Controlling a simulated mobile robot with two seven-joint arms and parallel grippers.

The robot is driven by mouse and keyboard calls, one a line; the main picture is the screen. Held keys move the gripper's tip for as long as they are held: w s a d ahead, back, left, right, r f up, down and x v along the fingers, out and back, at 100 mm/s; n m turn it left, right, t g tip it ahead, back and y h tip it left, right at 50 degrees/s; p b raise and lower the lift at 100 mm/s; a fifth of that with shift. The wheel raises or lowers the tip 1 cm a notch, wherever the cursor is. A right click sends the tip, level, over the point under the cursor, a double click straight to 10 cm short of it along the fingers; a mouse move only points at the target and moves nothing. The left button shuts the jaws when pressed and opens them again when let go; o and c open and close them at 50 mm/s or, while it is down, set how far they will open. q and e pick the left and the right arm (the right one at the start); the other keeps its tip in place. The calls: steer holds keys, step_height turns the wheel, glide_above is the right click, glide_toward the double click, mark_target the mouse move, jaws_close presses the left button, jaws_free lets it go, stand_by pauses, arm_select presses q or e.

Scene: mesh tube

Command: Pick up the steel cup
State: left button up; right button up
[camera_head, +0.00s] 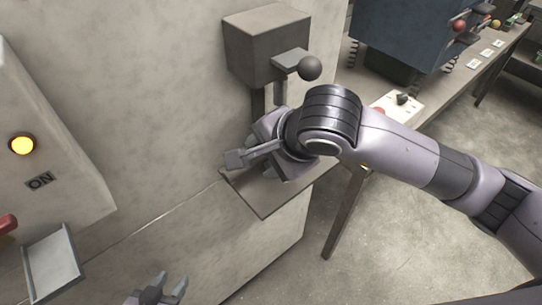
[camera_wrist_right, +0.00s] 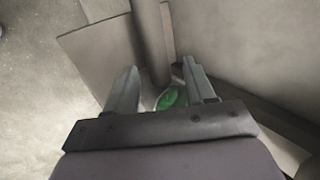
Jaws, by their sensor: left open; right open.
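In the right wrist view, a round vessel with a pale rim and bright green contents (camera_wrist_right: 171,97) shows between the fingers of my right gripper (camera_wrist_right: 160,72); it may be the steel cup. Most of its body is hidden by the gripper, and I cannot tell whether the fingers touch it. In the head view my right gripper (camera_head: 243,158) is open over the small grey shelf (camera_head: 262,206), and the cup is hidden there behind the gripper and arm. My left gripper (camera_head: 166,291) is open and empty at the bottom edge of the head view.
A grey press-like box (camera_head: 265,45) with a black ball lever (camera_head: 310,68) stands above the shelf. A grey cylinder (camera_wrist_right: 150,40) rises just beyond my right fingertips. At left are a lit yellow lamp (camera_head: 22,145) and a small tray (camera_head: 52,266). A workbench (camera_head: 447,97) stands at upper right.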

jaws_close()
steer(key=shift+w+r, duration=0.1)
steer(key=shift+r, duration=0.05)
stand_by(0.4)
